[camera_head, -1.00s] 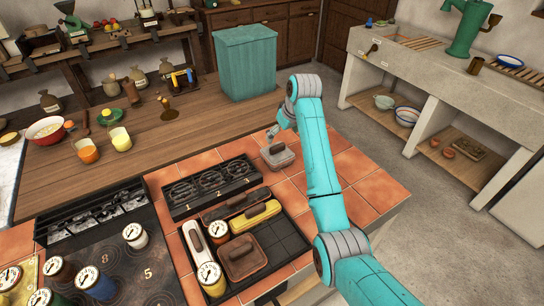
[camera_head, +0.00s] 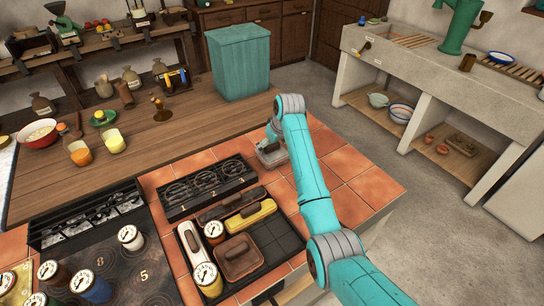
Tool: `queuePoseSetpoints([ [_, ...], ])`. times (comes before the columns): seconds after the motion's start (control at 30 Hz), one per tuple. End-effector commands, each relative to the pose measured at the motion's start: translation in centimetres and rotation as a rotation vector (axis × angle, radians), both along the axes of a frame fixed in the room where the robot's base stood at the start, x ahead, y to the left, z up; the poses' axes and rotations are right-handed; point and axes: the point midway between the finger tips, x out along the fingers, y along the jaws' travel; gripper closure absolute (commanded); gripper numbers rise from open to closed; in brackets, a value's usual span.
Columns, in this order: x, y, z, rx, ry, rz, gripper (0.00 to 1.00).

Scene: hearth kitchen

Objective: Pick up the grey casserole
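The grey casserole (camera_head: 270,160) sits on the terracotta tiles behind the tray, near the wooden counter. My gripper (camera_head: 271,143) is down at its top, around where its handle is. The fingers are small and partly hidden by my arm, so whether they are closed on the handle cannot be told. The casserole appears to rest on the tiles.
A black tray (camera_head: 284,251) holds a brown casserole (camera_head: 238,257), a yellow lidded dish (camera_head: 250,216) and other dishes. A numbered black rack (camera_head: 206,187) stands left of the grey casserole. A teal bin (camera_head: 240,62) stands behind. Tiles to the right are clear.

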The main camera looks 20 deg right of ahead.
Motion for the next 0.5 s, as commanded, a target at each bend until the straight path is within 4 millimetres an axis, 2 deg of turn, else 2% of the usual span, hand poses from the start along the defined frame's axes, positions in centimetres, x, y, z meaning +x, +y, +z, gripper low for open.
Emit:
queuePoseSetpoints([
  [0.03,0.0,0.0,0.01,0.0,0.0,0.0,0.19],
  [0.3,-0.02,0.01,0.01,0.0,0.0,0.0,0.87],
  [0.37,-0.02,0.0,-0.01,0.0,0.0,0.0,1.0],
  [0.5,0.03,0.0,0.1,0.0,-0.001,0.0,1.0],
])
